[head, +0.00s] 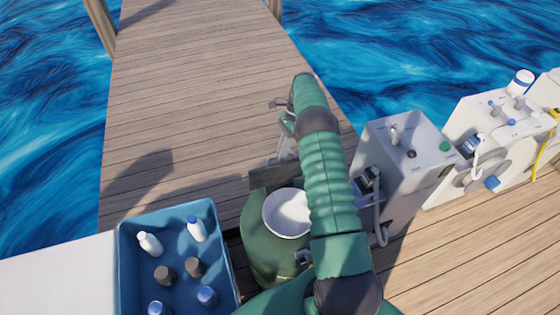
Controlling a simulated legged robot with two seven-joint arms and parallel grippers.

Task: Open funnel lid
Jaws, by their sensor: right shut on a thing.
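A white round funnel opening (287,213) sits on top of a dark green container (258,250) below the middle of the head view. A dark flat piece (272,176), which looks like the funnel lid, stands up behind the opening, and the white inside is exposed. My right gripper (283,153) is above and behind the funnel, at the lid's upper edge, and is shut on it. The exact grip is small and partly hidden by my green right arm. My arm also covers the right side of the container. My left gripper is not in view.
A blue crate (124,255) with several bottles stands at the left, beside a white surface (60,272). Grey equipment boxes (392,165) with knobs and hoses stand at the right. A wooden dock (200,75) stretches ahead, clear, with water on both sides.

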